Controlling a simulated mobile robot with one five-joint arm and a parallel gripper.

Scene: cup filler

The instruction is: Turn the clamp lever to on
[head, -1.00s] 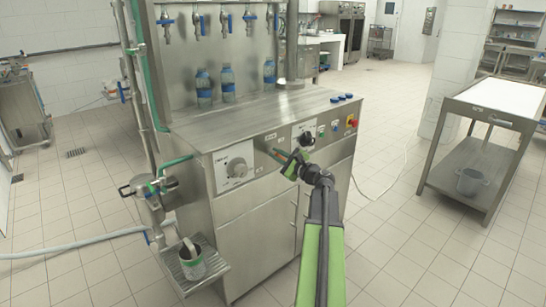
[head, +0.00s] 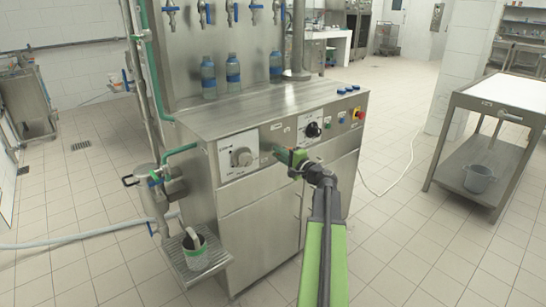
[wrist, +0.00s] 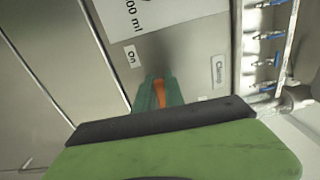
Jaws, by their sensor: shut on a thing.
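The clamp lever shows in the wrist view as a narrow orange strip (wrist: 159,92) between teal pieces that look like my fingertips. It lies between an "On" label (wrist: 132,56) and a "Clamp" label (wrist: 218,73). My gripper (wrist: 159,100) is shut on the lever; its broad green and black body hides the near part. In the head view my gripper (head: 284,154) is at the machine's front panel, between the large grey dial (head: 241,157) and the black knob (head: 313,130). The lever is mostly hidden there, and its exact angle is unclear.
The steel machine's top (head: 245,112) carries blue-banded bottles (head: 208,78) at the back. A steel cart (head: 497,105) stands at right. The floor between is mostly open, with a white cable (head: 393,178).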

